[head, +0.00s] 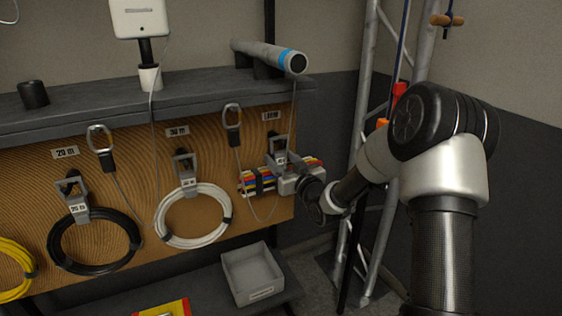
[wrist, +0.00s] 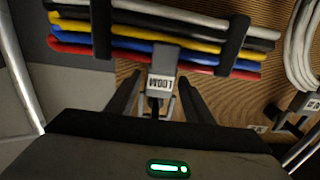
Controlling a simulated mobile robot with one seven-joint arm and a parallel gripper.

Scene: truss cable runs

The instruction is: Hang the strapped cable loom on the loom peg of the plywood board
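The strapped cable loom (head: 258,181) is a flat bundle of red, blue, yellow, white and black cables with black straps. It lies level against the right end of the plywood board (head: 150,185), and it also shows in the wrist view (wrist: 215,45). Its grey hanger (head: 281,147), tagged LOOM (wrist: 162,83), is below the board's LOOM label (head: 271,115). The loom peg is mostly hidden by the hanger, so I cannot tell how it sits in the loop. My gripper (wrist: 160,84) has its fingers apart, with gaps either side of the hanger.
A white coil (head: 163,222), a black coil (head: 55,252) and a yellow coil (head: 30,275) hang to the left. A grey bin (head: 251,274) stands on the lower shelf. A metal truss (head: 365,150) rises on the right, close to my arm.

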